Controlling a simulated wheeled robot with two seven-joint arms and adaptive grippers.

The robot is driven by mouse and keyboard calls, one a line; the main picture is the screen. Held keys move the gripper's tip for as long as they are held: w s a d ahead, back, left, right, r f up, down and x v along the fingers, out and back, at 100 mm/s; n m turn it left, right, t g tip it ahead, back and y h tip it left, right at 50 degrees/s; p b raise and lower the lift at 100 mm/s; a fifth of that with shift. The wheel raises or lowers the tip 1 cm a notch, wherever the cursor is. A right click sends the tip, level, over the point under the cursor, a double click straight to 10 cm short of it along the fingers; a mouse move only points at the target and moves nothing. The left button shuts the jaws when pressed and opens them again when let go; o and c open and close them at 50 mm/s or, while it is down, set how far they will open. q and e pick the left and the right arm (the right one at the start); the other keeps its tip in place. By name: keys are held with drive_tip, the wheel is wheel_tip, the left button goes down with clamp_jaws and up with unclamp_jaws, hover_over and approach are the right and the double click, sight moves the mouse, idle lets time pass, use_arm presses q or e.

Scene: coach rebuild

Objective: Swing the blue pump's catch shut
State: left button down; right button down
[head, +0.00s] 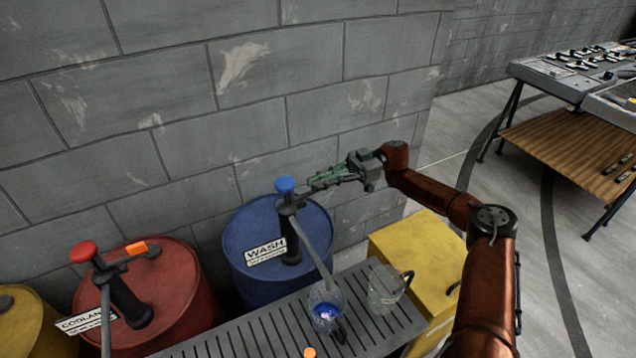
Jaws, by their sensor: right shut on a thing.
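The blue pump (290,222) stands on the blue drum with the WASH label (265,252). Its blue knob (285,184) is on top, and its grey spout (315,252) slopes down to a clear jug (326,304) with some blue liquid in it. My right gripper (318,182) reaches in from the right, just right of the knob. It is shut on the pump's catch, which its fingers mostly hide; I cannot tell the catch's exact angle. My left gripper is not in view.
A red COOLANT drum (187,295) with a red-knobbed pump (83,252) and orange catch (135,248) stands left. A second clear jug (386,288) sits on the slatted grey rack (275,325). A yellow box (418,245) is at right. The block wall (160,90) is close behind.

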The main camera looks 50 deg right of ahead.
drive_tip(key=c, duration=2)
unclamp_jaws()
drive_tip(key=shift+c, duration=0.2)
drive_tip(key=v, duration=1.2)
